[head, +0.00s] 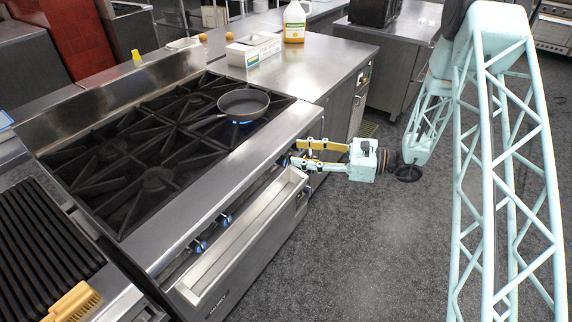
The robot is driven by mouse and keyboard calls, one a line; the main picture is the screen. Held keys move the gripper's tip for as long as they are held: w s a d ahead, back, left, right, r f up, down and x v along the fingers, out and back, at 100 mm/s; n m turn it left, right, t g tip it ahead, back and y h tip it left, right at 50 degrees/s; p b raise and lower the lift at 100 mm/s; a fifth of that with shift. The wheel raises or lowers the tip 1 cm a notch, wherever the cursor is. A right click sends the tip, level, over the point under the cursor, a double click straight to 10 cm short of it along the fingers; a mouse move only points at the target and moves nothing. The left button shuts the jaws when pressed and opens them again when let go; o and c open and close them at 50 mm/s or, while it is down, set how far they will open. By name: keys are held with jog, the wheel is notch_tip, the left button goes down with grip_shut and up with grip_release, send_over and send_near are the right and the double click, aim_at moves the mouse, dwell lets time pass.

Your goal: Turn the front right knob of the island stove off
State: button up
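The island stove (180,230) stands at the left, with several black grates on top and knobs along its front panel. A dark frying pan (243,103) sits on a right-hand burner, and a blue flame (240,122) shows under it. My gripper (296,156) is at the right end of the stove front, pointing left at the panel. Its two fingers are visibly apart. A small blue-tinted knob (284,161) shows just by the fingertips; I cannot tell whether they touch it. Two other knobs (199,246) (225,220) show further left on the panel.
A steel counter (320,62) right of the stove holds a white box (253,50) and a jug (294,22). A brush (75,302) lies on the grill at lower left. The floor (360,255) in front is clear.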

aim_at(287, 164)
jog(key=w+d+f+m+t, duration=0.2)
jog(key=w+d+f+m, duration=0.1)
jog(key=f, duration=0.5)
jog(key=w+d+f+m+t+h, duration=0.1)
jog(key=w+d+f+m+t, duration=0.1)
jog(key=f, duration=0.7)
jog(key=shift+w+d+m+t, duration=0.4)
jog(key=shift+w+m+t, duration=0.2)
jog(key=shift+w+t, duration=0.15)
jog(key=shift+a+f, duration=0.1)
jog(key=shift+a, duration=0.05)
jog(key=shift+b+x, duration=0.9)
jog(key=shift+x, duration=5.9)
jog(key=shift+w, duration=0.1)
jog(key=shift+c, duration=0.5)
jog(key=c, duration=0.8)
